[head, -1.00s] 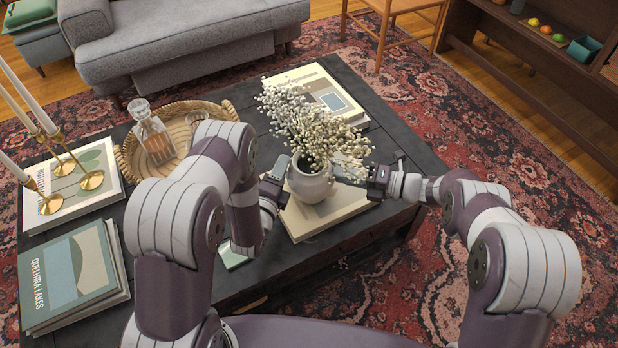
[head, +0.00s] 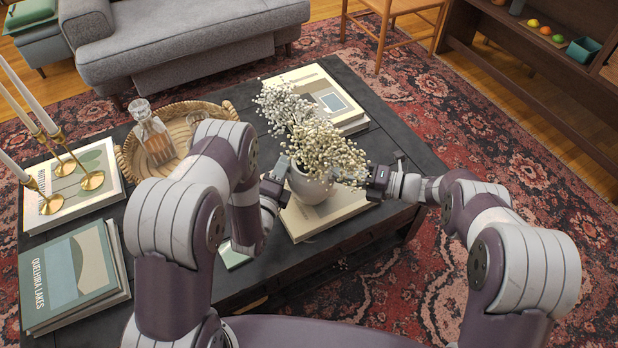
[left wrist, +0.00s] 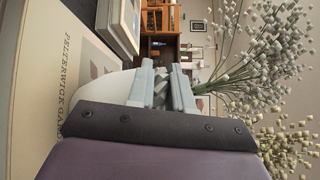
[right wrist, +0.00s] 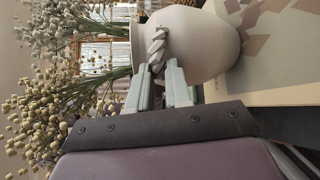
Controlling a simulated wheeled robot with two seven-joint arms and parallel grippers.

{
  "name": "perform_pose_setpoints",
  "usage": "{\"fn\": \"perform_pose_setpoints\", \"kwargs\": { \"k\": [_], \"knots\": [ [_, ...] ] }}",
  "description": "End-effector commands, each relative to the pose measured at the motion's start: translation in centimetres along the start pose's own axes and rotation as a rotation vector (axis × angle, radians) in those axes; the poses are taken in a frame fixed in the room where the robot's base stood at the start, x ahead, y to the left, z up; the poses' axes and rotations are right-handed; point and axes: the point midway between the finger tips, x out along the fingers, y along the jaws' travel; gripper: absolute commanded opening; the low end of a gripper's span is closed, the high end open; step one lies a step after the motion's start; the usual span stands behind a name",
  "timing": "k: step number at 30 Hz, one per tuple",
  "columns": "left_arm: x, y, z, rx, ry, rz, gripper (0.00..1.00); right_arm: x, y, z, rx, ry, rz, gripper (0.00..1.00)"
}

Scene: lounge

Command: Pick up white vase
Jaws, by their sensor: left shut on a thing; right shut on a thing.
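My right gripper (right wrist: 163,75) is shut at a twisted handle (right wrist: 157,48) by the vase's neck in the right wrist view. In the head view the flowers hide the right fingertips and much of the rim. I cannot tell whether the base touches the book.
The beige book (head: 347,209) lies under the vase. A wicker tray (head: 183,112) with a glass decanter (head: 152,136) is behind left. Brass candle holders (head: 88,181) and stacked books (head: 72,272) are at left. More books (head: 325,98) lie at the back right.

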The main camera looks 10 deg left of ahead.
Motion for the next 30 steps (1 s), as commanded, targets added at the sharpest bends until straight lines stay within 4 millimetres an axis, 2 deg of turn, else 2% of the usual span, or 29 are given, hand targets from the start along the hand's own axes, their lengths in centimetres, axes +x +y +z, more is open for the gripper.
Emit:
{"fn": "perform_pose_setpoints", "kwargs": {
  "k": [1, 13, 17, 24, 30],
  "knots": [
    [-0.7, 1.2, -0.7, -0.005, 0.019, 0.035, 0.0, 0.1, -0.3, -0.4, 0.003, 0.008, -0.002, 0.0],
    [-0.6, 0.8, -0.6, -0.005, 0.019, 0.031, 0.0, 0.1, 0.0, -0.2, 0.001, 0.006, -0.001, 0.0],
    [-0.6, -0.3, -0.4, -0.004, 0.018, 0.03, 0.0, -0.1, 1.1, 0.1, 0.0, 0.005, 0.0, 0.0],
    [-0.6, -3.8, 0.3, -0.004, 0.016, 0.021, 0.0, -0.5, 4.4, 1.2, -0.005, -0.001, 0.001, 0.0],
    [-0.5, -4.5, 0.5, -0.004, 0.016, 0.018, 0.0, -0.7, 5.1, 1.4, -0.006, -0.004, 0.001, 0.0]
  ]
}}
